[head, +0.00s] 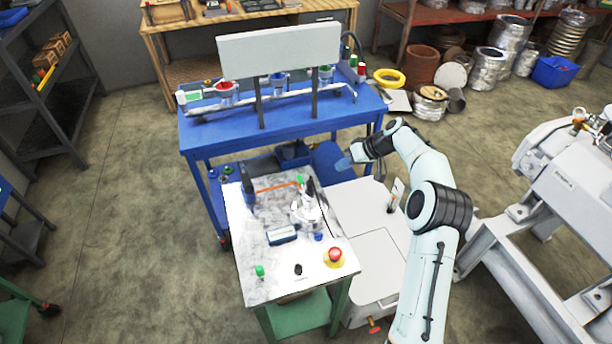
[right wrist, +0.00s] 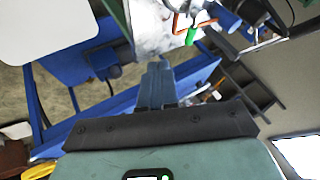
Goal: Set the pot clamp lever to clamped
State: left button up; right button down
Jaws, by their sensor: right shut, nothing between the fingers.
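A small marble-topped table (head: 262,218) bears a metal pot-like fitting (head: 307,211). An orange rod with a green grip (head: 299,181), which looks like the clamp lever, lies across the back of that tabletop. In the right wrist view the lever's green grip (right wrist: 190,37) shows near the top, beyond my fingertips. My right gripper (head: 343,164) is shut and empty, in the air to the right of the lever and apart from it. Its blue fingers (right wrist: 158,82) are together in the right wrist view. I cannot tell the lever's exact setting. My left gripper is out of view.
A red emergency button (head: 335,255), a green button (head: 259,271) and a black knob (head: 298,269) are at the table's front. A blue bench (head: 200,136) stands behind. A white cabinet (head: 372,225) is on the right, below my arm. Open floor lies left.

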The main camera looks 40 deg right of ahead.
aim_at(302, 184)
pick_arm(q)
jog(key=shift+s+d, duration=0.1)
pick_arm(e)
jog(key=p+x, duration=0.1)
jog(key=x, duration=0.8)
jog(key=shift+w+a+f, duration=0.1)
jog(key=shift+w, duration=0.1)
jog(key=a, duration=0.1)
jog(key=w+a, duration=0.1)
jog(key=a, duration=0.1)
jog(key=shift+w+p, duration=0.1)
jog(key=shift+p, duration=0.3)
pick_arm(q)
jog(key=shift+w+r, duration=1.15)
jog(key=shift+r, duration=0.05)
pick_arm(e)
jog(key=shift+a, duration=0.4)
